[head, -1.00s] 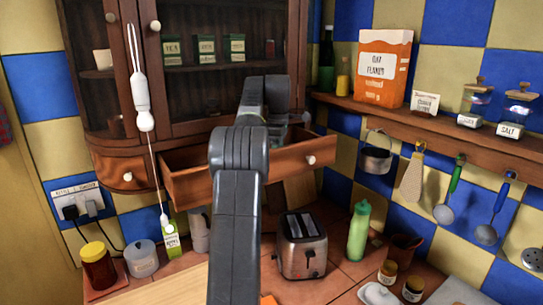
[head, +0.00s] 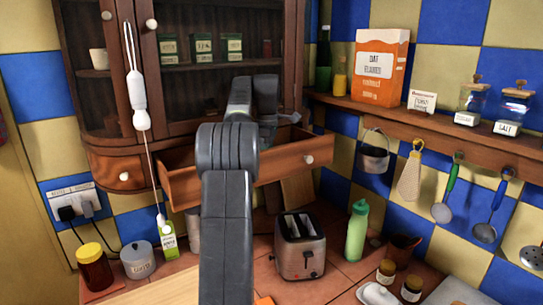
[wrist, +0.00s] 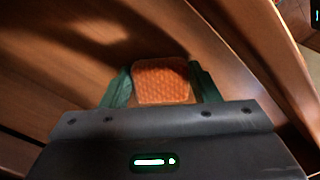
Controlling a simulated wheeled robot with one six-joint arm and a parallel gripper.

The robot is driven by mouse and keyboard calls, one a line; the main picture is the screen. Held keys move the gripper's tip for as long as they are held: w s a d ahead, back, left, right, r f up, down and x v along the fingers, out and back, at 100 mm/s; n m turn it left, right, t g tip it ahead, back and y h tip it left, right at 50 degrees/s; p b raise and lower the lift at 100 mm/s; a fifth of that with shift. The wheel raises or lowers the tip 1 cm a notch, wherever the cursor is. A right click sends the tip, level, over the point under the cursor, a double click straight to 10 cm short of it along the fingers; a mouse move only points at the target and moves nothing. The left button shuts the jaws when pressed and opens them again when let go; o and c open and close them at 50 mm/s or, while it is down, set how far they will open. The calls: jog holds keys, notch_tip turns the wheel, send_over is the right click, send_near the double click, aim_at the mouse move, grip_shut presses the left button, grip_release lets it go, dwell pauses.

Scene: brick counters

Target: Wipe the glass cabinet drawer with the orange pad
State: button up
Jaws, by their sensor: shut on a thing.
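The glass cabinet (head: 200,75) stands at the back left in the head view. Its wide wooden drawer (head: 285,164) is pulled open below the glass doors. In the wrist view the drawer's inside (wrist: 60,70) fills much of the picture. The orange pad (wrist: 162,80) sits between the two green-tipped fingers of my gripper (wrist: 162,88), which is shut on it. The pad is over or against the drawer's wooden floor; I cannot tell whether it touches. In the head view my arm hides the pad and part of the drawer.
A toaster (head: 300,246), a green bottle (head: 357,231) and jars stand on the counter below. A shelf at the right holds an oat flakes box (head: 380,68) and glass jars, with utensils hanging under it. A white cord pull (head: 137,95) hangs before the cabinet.

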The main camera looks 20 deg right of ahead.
jog(key=shift+s+a, duration=0.2)
jog(key=shift+a, duration=0.45)
jog(key=shift+s+a, duration=0.2)
jog(key=shift+a, duration=0.5)
jog(key=shift+s+a, duration=0.2)
jog(key=shift+a, duration=0.45)
jog(key=shift+s+a+f+b, duration=0.1)
jog(key=shift+s+a+b, duration=0.2)
jog(key=shift+a, duration=0.6)
jog(key=shift+s+a+b, duration=0.2)
jog(key=shift+s+a, duration=0.15)
jog(key=shift+a, duration=0.5)
jog(key=shift+w+a+p, duration=0.15)
jog(key=shift+w+p, duration=0.1)
jog(key=shift+p, duration=0.55)
jog(key=shift+w, duration=0.1)
jog(key=shift+w+d, duration=0.2)
jog(key=shift+d, duration=0.45)
jog(key=shift+w+d, duration=0.25)
jog(key=shift+d, duration=0.45)
jog(key=shift+w+d, duration=0.2)
jog(key=shift+d, duration=0.45)
jog(key=shift+w+d, duration=0.4)
jog(key=shift+d, duration=0.85)
jog(key=shift+w+d, duration=0.4)
jog(key=shift+d, duration=0.85)
jog(key=shift+w+d, duration=0.4)
jog(key=shift+d, duration=0.85)
jog(key=shift+a, duration=0.1)
